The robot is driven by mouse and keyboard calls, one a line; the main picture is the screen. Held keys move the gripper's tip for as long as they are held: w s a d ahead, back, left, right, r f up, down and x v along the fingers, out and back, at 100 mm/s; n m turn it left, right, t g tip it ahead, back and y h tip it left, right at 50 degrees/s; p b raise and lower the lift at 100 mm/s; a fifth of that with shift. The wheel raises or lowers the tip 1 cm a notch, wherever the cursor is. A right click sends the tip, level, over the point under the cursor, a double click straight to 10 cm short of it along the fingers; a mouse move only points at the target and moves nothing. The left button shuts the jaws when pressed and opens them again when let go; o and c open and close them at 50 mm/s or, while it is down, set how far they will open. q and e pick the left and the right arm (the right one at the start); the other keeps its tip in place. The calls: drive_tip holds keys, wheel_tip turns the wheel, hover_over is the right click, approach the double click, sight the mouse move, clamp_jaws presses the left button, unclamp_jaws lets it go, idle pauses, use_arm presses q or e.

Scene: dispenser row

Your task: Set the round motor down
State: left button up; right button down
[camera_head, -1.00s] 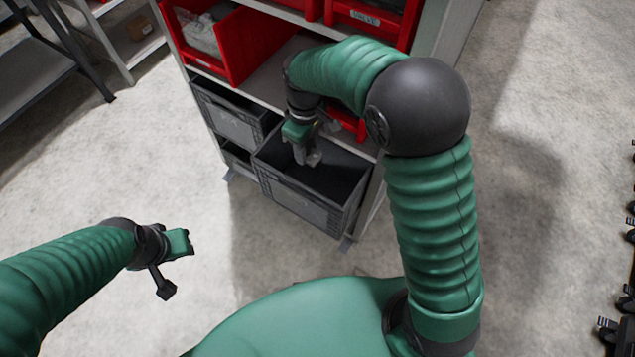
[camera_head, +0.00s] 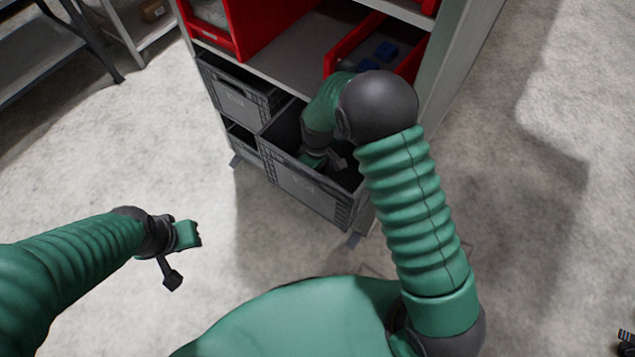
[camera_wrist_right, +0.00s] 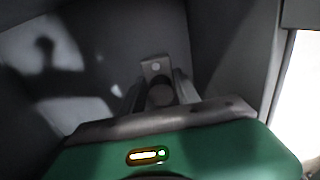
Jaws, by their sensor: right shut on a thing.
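My right gripper (camera_head: 336,163) is down inside the open grey bin (camera_head: 306,190) on the lower shelf. In the right wrist view, my right gripper (camera_wrist_right: 160,86) is shut on the round motor (camera_wrist_right: 160,96), a small dark rounded part with a pale holed plate. The motor is within the bin's grey walls; whether it touches the floor I cannot tell. In the head view the motor is not clearly visible behind my arm and the bin's shadow. My left gripper (camera_head: 188,236) hangs over bare floor at the left, away from the bin; its jaw opening cannot be made out.
Red bins (camera_head: 268,28) sit on the shelf above; one at the right (camera_head: 350,47) holds blue parts. The shelf unit's right side panel (camera_head: 450,70) is close to my right arm. The floor in front is clear.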

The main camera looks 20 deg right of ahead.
wheel_tip(320, 180, down, 4)
drive_tip(key=shift+a+f+b, duration=0.1)
drive_tip(key=shift+b, duration=0.75)
drive_tip(key=shift+f, duration=0.1)
drive_tip(key=c, duration=0.9)
unclamp_jaws()
wheel_tip(320, 180, up, 11)
drive_tip(key=p, duration=0.5)
drive_tip(key=shift+r, duration=0.65)
